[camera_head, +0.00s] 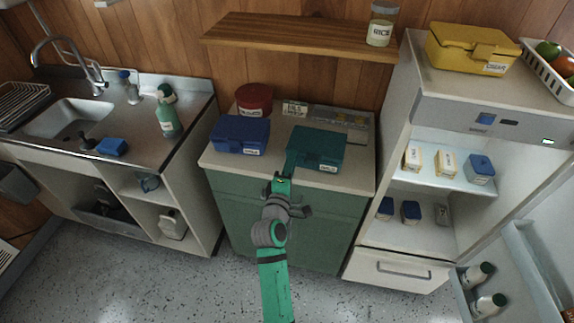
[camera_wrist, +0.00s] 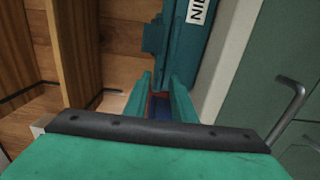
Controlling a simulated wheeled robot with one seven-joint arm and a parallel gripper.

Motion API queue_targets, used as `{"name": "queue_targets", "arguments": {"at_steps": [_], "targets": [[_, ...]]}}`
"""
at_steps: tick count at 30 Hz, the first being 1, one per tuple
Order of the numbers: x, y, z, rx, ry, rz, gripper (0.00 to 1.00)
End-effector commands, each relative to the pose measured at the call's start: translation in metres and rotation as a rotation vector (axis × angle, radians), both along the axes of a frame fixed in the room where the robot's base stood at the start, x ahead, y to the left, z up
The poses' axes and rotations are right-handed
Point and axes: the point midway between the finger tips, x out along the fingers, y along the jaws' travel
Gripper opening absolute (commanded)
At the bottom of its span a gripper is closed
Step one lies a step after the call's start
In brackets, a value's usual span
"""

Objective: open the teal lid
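The teal box (camera_head: 317,143) sits on the counter with its lid down and a white label on its front right. My gripper (camera_head: 291,164) is at the box's front left corner. In the wrist view, the teal box (camera_wrist: 187,50) fills the top middle, with a small teal latch-like tab (camera_wrist: 153,38) on its side. My two fingers (camera_wrist: 161,98) are apart just below it, with a narrow gap between them and nothing visibly held. Whether a finger touches the box I cannot tell.
A blue box (camera_head: 240,135) stands close on the left, with a red round tin (camera_head: 254,99) behind. A wooden shelf (camera_head: 300,36) with a jar (camera_head: 381,24) hangs above. The open fridge (camera_head: 405,135) is at the right; a sink counter (camera_head: 110,165) is at the left.

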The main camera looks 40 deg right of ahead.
Motion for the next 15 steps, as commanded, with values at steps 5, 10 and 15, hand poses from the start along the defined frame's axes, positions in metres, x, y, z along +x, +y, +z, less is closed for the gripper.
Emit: {"name": "queue_targets", "arguments": {"at_steps": [5,10,15], "targets": [[0.0005,0.0008,0.0,0.0,0.0,0.001,0.23],[-0.0005,-0.0005,0.0,0.0,0.0,-0.001,0.0],[-0.0015,-0.0018,0.0,0.0,0.0,-0.004,0.0]]}}
